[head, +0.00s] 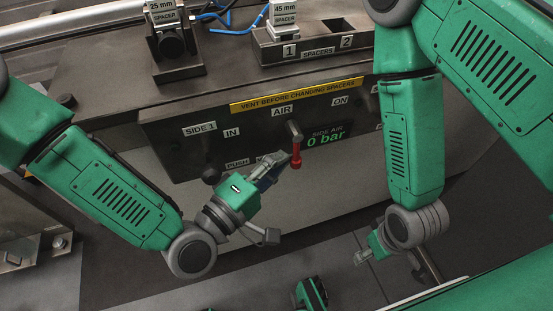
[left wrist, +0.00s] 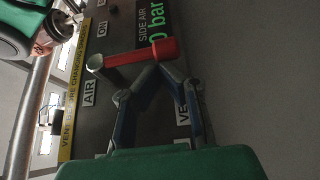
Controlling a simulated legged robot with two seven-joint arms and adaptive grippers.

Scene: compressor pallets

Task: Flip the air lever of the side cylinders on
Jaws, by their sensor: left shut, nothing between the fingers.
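The air lever has a grey pivot and a red handle (head: 296,157) that hangs down below the AIR label on the dark control panel (head: 190,160). In the left wrist view the red handle (left wrist: 150,52) lies across the picture, just beyond my fingertips. The display (head: 325,137) beside it reads SIDE AIR 0 bar. My left gripper (head: 282,159) is shut and empty, its tips right beside the handle's left side; I cannot tell if they touch. It also shows in the left wrist view (left wrist: 158,72). My right gripper (head: 370,250) hangs low at the right, its fingers partly hidden.
A yellow strip (head: 296,95) reads VENT BEFORE CHANGING SPACERS. Dark knobs sit on the panel near SIDE 1 and IN. Above are a 25 mm spacer (head: 164,14), a 45 mm spacer (head: 283,13) and a spacer tray (head: 310,47). A metal fixture (head: 30,245) stands at lower left.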

